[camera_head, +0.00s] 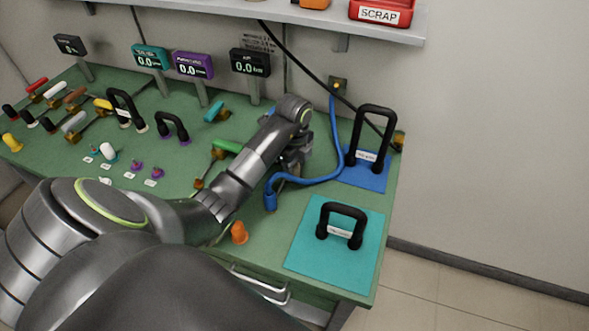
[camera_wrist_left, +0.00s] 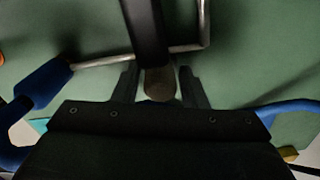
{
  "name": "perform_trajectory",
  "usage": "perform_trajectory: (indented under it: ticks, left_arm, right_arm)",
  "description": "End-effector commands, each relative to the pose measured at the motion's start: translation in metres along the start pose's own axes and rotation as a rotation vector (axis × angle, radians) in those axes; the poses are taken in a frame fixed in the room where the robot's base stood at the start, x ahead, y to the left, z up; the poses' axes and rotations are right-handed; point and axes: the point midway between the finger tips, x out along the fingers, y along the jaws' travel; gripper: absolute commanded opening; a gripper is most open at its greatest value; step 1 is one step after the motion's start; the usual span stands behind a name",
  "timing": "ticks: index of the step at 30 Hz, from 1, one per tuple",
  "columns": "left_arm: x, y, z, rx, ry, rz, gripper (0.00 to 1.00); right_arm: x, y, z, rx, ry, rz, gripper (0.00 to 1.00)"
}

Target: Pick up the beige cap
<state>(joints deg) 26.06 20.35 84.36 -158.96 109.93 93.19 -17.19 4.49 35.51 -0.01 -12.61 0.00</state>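My left gripper (camera_head: 291,168) reaches down over the right part of the green bench, and its fingertips are mostly hidden in the head view. In the left wrist view the left gripper (camera_wrist_left: 158,72) has its two fingers apart. A rounded dull brown-beige end (camera_wrist_left: 159,83) sits between them, with narrow gaps at its sides. It may be the beige cap, but the dim picture leaves this uncertain. A black bar (camera_wrist_left: 146,32) extends from it, away from the gripper. I cannot make out a beige cap in the head view. My right gripper is out of view.
A blue hose (camera_head: 325,180) curves beside the gripper. A black handle stands on a teal mat (camera_head: 310,262), another on a blue mat (camera_head: 374,182). An orange knob (camera_head: 239,233) is near the front edge. A bent metal rod (camera_wrist_left: 203,25) is close to the fingers.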

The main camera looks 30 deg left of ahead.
Motion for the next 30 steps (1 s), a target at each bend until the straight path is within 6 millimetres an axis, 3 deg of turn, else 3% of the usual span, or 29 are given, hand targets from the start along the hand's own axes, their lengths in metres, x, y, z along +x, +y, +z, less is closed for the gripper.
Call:
perform_trajectory:
  ticks: [1, 6, 20, 24, 30]
  left_arm:
    - [0.000, 0.000, 0.000, 0.000, 0.000, 0.000, 0.32]
    - [0.000, 0.000, 0.000, 0.000, 0.000, 0.000, 0.10]
    - [-0.008, -0.001, 0.000, -0.001, -0.001, -0.002, 0.10]
    - [-0.027, -0.001, 0.001, 0.001, -0.002, -0.005, 0.10]
    - [-0.061, 0.000, 0.000, 0.000, -0.001, -0.001, 0.10]
  right_arm:
    - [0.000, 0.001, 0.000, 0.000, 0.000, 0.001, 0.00]
    - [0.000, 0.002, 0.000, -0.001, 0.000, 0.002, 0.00]
    - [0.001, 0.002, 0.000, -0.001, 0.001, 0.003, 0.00]
    - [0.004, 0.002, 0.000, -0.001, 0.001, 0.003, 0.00]
    - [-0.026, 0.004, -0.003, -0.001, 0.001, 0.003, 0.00]
